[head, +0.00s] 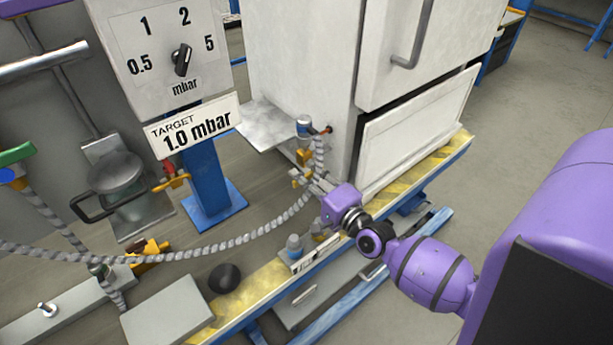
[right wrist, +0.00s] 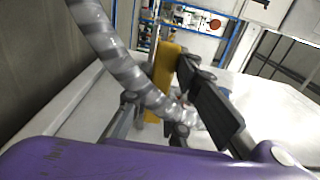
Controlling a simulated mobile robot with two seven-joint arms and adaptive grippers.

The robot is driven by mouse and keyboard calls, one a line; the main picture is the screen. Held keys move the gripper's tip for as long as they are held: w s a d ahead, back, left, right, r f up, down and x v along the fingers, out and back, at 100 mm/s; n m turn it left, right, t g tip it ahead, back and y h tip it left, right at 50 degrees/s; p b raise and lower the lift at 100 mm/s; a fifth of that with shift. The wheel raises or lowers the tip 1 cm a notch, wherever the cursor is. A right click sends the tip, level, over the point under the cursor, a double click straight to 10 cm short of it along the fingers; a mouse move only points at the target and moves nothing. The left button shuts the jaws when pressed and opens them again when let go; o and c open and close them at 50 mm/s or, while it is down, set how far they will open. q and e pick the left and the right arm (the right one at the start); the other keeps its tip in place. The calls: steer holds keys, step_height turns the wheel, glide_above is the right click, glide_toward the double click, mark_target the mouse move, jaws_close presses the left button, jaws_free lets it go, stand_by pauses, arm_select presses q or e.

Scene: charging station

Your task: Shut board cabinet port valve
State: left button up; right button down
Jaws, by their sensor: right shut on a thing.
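The white board cabinet (head: 300,60) stands in the middle of the head view. Its port (head: 304,127) has a grey and blue fitting on the near side, with a yellow valve handle (head: 304,156) below it. My right gripper (head: 308,181) is at this valve. In the right wrist view the yellow handle (right wrist: 166,65) lies between the fingers, and the gripper appears shut on it. A grey wrapped hose (right wrist: 125,70) crosses in front and hides part of the grip. The valve's exact angle cannot be told. My left gripper is not in view.
A gauge panel (head: 165,45) with a selector knob and a "TARGET 1.0 mbar" sign (head: 193,125) stands left. A black knob (head: 225,278) and a grey box (head: 168,312) are in front. Open floor lies right.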

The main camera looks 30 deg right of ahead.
steer(key=c, duration=1.6)
jaws_free()
steer(key=shift+c, duration=0.2)
steer(key=s+d, duration=0.1)
steer(key=s, duration=1.1)
